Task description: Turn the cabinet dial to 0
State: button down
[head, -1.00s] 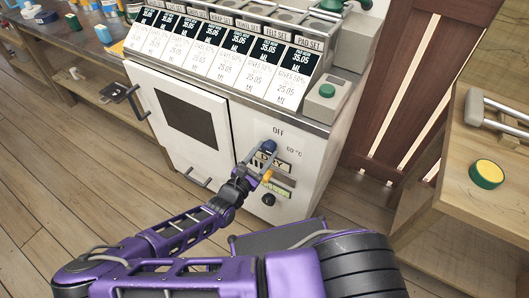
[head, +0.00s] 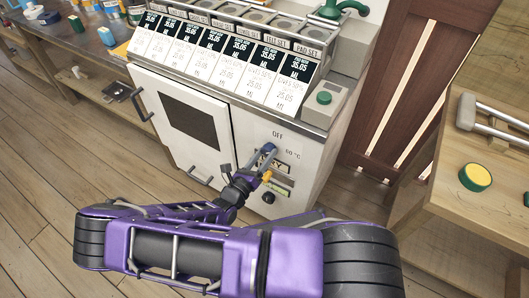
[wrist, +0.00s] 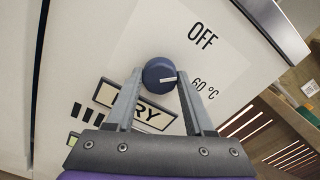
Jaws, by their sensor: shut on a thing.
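The cabinet dial (wrist: 158,72) is a round dark blue knob with a white pointer mark. In the wrist view the mark points right, toward the "60 °C" print, with "OFF" printed at upper right. No "0" mark can be read. My gripper (wrist: 157,78) has one finger on each side of the dial and is shut on it. In the head view the dial (head: 269,148) is small and partly hidden by my gripper (head: 265,156), at the upper part of the white cabinet's right panel (head: 296,165).
A "DRY" label (wrist: 133,108) lies just below the dial, partly behind the fingers. A black knob (head: 268,198) sits lower on the panel. The cabinet's left door (head: 170,90) has handles. A wooden bench (head: 470,215) stands at right.

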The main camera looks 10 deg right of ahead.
jog(key=n, duration=0.4)
jog(key=shift+n, duration=0.3)
jog(key=n, duration=0.4)
jog(key=shift+n, duration=0.3)
jog(key=shift+c, duration=1.4)
grip_release()
jog(key=shift+a, duration=0.1)
jog(key=v, duration=1.7)
jog(key=shift+s+a+r, duration=0.1)
jog(key=shift+r, duration=0.05)
